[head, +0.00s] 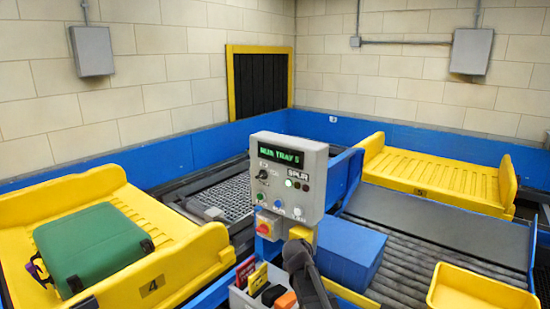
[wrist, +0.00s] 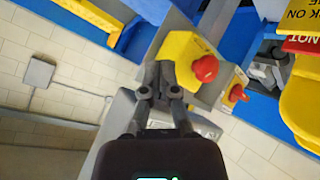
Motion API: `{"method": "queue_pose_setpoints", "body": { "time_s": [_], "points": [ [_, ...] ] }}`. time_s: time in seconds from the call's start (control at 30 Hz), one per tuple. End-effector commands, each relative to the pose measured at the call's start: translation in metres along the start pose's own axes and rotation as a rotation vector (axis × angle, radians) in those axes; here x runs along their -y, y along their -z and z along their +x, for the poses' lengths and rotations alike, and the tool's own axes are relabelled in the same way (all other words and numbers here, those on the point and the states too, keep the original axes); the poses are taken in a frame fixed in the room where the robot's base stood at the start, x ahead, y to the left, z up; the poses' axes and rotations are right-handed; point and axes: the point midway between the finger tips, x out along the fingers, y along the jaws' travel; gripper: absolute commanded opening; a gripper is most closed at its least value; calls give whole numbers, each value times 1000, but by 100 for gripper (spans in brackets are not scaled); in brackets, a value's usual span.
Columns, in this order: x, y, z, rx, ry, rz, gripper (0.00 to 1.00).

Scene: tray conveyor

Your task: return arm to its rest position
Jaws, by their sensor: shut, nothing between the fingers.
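My gripper (wrist: 158,68) is shut and empty in the wrist view, its fingers together near the picture's middle. A yellow housing with a red mushroom button (wrist: 205,68) lies just right of the fingertips; whether they touch it I cannot tell. A second red button (wrist: 238,93) shows beyond it. In the head view a dark part of my arm stands in front of the grey control panel (head: 313,170), at its lower edge. The panel's display (head: 281,154) reads "RUN TRAY 5" in green.
Yellow tray 4 (head: 179,217) carries a green suitcase (head: 95,245). Yellow tray 5 (head: 425,175) is empty. A blue box (head: 350,252) lies on the rollers (head: 410,265), with a yellow bin (head: 480,290) to its right. A caddy (head: 240,297) with cards stands below the panel.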

Motion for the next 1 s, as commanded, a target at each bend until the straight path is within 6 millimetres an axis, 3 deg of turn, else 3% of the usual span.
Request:
{"method": "queue_pose_setpoints", "body": {
  "time_s": [0.03, 0.1, 0.3, 0.5, 0.7, 1.0],
  "points": [
    [-9, -30, -8, 72, 17, 28, 0],
    [-16, -64, -15, 178, 53, 63, 0],
    [-21, -155, -51, 464, 197, 147, 0],
    [-15, -218, -97, 682, 367, 193, 0],
    [-9, -242, -124, 781, 470, 207, 0],
    [-8, -244, -127, 795, 486, 207, 0]
  ]
}}
